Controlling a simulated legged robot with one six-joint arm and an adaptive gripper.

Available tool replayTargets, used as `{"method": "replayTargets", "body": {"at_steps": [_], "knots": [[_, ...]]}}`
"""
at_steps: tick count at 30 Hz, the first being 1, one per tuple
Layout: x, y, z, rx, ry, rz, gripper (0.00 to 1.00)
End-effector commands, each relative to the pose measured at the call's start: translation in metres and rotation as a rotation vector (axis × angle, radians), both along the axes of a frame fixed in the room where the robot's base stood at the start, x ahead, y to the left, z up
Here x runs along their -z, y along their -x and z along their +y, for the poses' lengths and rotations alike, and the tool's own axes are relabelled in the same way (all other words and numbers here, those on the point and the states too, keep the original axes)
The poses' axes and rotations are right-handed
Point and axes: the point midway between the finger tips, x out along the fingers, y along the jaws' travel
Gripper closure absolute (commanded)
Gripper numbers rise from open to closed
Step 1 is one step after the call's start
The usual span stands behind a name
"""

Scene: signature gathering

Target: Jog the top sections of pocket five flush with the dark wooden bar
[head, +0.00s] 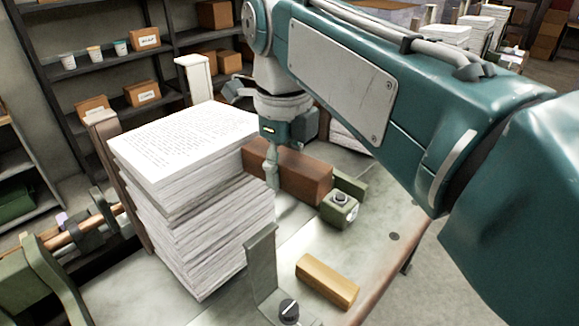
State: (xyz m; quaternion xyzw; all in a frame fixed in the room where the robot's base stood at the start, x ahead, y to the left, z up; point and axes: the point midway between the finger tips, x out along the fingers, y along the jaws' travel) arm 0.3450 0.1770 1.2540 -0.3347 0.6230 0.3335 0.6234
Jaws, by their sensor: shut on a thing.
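A tall stack of printed paper sections (205,235) stands on the grey table at the left centre. Its upper sections (185,145) sit slightly out of line with those below. My gripper (272,175) is shut on the dark wooden bar (305,178), a reddish-brown block at the stack's right side. The bar's left end is close to the stack's back right corner; I cannot tell if they touch. My fingers hide part of the bar. No pocket number is visible.
A green block with a knob (340,208) stands right of the bar. A yellow wooden block (327,282) lies in front, beside an upright metal bracket (263,275). A white-topped post (194,78) stands behind the stack. Shelves with boxes (145,38) fill the back.

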Motion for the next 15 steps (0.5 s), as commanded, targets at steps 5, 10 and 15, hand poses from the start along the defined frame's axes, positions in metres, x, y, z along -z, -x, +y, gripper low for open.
{"method": "replayTargets", "body": {"at_steps": [5, 10, 15], "knots": [[-0.0002, -0.0041, 0.0054, -0.002, -0.001, -0.001, 0.91], [0.0000, -0.0079, 0.0100, -0.002, -0.001, 0.000, 0.91], [-0.0018, -0.0053, 0.0065, 0.000, -0.002, -0.001, 0.91]]}}
